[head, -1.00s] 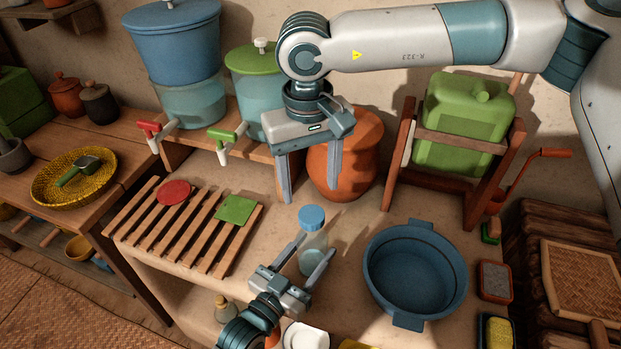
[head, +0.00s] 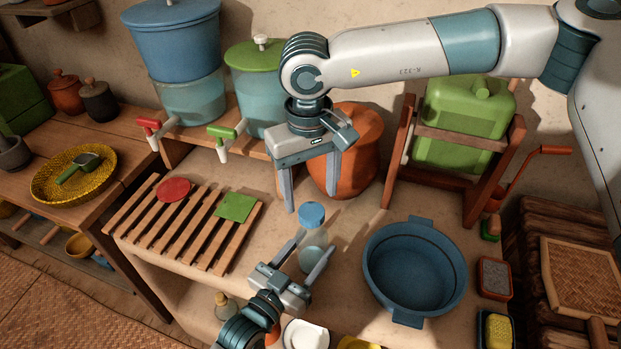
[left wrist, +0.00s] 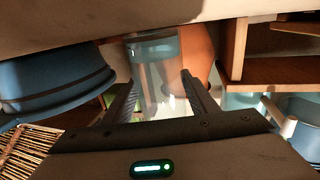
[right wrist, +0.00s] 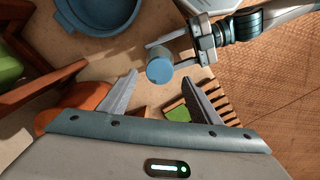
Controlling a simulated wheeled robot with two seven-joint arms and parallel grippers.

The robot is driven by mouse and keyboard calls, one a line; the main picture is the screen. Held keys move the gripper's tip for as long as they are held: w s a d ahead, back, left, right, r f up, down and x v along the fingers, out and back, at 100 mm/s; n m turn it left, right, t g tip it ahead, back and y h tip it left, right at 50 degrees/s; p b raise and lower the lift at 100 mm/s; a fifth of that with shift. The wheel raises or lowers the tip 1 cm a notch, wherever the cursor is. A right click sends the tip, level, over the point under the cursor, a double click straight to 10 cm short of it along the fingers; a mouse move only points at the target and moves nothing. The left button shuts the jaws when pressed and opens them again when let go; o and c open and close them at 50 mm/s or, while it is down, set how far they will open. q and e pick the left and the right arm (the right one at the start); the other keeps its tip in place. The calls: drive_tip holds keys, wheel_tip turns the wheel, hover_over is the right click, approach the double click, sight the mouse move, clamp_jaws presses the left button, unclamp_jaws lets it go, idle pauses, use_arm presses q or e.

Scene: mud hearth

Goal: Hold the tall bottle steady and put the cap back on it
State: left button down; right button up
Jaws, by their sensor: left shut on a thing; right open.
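The tall clear bottle (head: 313,240) stands upright on the counter, left of the blue basin. Its blue cap (head: 311,214) sits at its top; whether it is fully seated I cannot tell. The cap also shows from above in the right wrist view (right wrist: 160,70). My left gripper (head: 316,246) is shut on the bottle, one finger on each side; the bottle also shows between those fingers in the left wrist view (left wrist: 160,85). My right gripper (head: 312,206) is open and empty above the cap, fingers pointing down, with the cap just beyond its fingertips in the right wrist view.
A blue basin (head: 415,268) stands right of the bottle. A slatted wooden rack (head: 180,228) with red and green pieces lies to the left. An orange clay pot (head: 350,150) stands close behind my right gripper. Green-lidded (head: 255,95) and blue (head: 175,45) dispensers stand behind left.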

sight(311, 212)
drive_tip(key=shift+f, duration=2.45)
